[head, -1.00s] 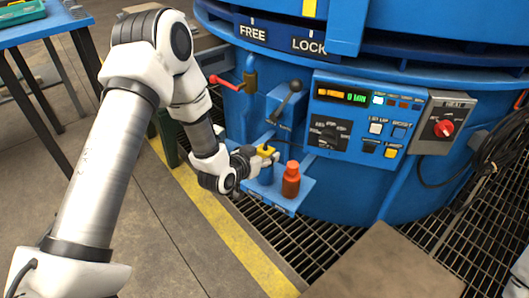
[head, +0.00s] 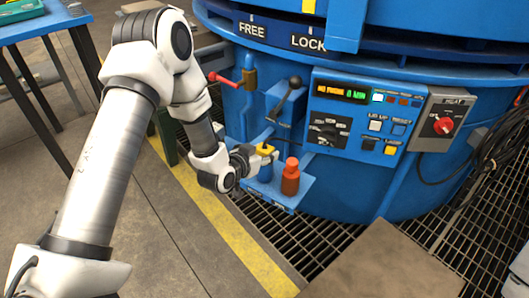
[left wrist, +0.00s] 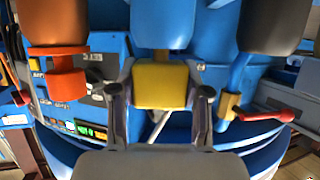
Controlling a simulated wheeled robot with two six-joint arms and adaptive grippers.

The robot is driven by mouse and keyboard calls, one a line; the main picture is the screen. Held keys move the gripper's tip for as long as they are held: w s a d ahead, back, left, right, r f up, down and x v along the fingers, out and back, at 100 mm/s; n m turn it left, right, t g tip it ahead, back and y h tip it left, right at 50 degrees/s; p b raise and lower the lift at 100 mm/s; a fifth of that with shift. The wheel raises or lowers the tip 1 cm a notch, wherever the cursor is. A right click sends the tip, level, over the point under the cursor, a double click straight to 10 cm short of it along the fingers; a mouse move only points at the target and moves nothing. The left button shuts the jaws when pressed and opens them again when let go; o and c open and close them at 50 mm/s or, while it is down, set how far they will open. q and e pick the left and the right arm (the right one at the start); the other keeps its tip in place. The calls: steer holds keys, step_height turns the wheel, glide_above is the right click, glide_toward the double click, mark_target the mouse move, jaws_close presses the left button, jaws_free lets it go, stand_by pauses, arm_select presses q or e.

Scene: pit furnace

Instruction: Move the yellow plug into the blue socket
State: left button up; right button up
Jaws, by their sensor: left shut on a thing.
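The yellow plug (head: 265,149) is a small block between the fingers of my left gripper (head: 257,155). In the left wrist view, the yellow plug (left wrist: 161,87) fills the gap between the two dark fingertips (left wrist: 160,92), so the gripper is shut on it. The blue socket (head: 266,172) is a round post on the blue shelf, directly under the plug. It also shows in the left wrist view (left wrist: 164,25), lined up with the plug and seeming to meet it. How deep the plug sits is hidden. My right gripper is out of view.
An orange-red post with a red top (head: 290,178) stands close beside, on the blue shelf (head: 295,199). A dark post (left wrist: 274,25) shows in the left wrist view. A black lever (head: 294,84), a red-handled valve (head: 225,80) and a control panel (head: 365,115) are behind.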

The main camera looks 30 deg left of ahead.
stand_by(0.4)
arm_select(q)
steer(key=shift+f, duration=0.6)
steer(key=o, duration=0.9)
steer(key=p+v, duration=0.5)
steer(key=v, duration=0.6)
steer(key=shift+p, duration=0.4)
